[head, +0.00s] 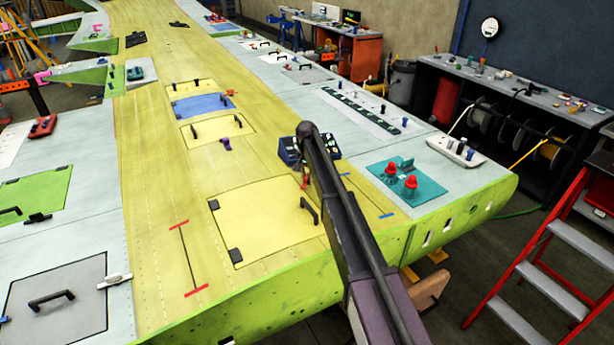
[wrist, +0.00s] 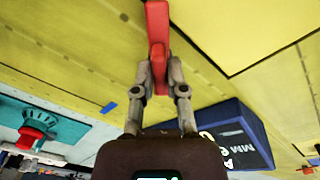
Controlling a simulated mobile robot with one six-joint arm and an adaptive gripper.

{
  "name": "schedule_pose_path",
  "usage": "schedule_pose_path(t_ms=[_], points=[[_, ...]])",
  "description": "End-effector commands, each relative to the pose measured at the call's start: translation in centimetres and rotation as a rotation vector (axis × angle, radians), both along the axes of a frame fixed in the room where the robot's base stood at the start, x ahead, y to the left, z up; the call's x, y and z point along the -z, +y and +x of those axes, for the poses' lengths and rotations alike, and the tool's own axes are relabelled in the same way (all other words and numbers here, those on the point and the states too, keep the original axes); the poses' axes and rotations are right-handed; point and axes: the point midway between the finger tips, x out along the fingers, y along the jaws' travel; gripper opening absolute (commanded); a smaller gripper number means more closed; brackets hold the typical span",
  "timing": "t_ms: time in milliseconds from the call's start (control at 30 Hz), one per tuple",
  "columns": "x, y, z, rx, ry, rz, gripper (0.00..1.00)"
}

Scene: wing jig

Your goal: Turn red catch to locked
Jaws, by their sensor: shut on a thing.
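The red catch (wrist: 157,20) stands out at the top middle of the wrist view, beside the edge of a yellow hatch panel (wrist: 215,25). My gripper (wrist: 158,75) is shut on its raised red grip, with one grey finger on each side. In the head view a small part of the red catch (head: 305,181) shows just left of my dark arm, by the far right corner of the large yellow hatch (head: 262,222). My arm hides most of the gripper there. I cannot read any lock marking on the catch.
A dark blue box (wrist: 243,135) with white lettering stands close to my gripper; it also shows in the head view (head: 289,151). A teal plate (head: 424,184) with red knobs lies to the right. A black handle (head: 309,210) stands on the hatch.

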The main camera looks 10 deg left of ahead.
Motion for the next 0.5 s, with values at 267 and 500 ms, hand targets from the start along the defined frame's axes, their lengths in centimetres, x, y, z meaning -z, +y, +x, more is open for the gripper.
schedule_pose_path(t_ms=[267,500], points=[[0.05,0.01,-0.2,0.262,0.005,-0.002,0.0],[0.05,0.08,-0.19,0.485,0.004,-0.001,0.0]])
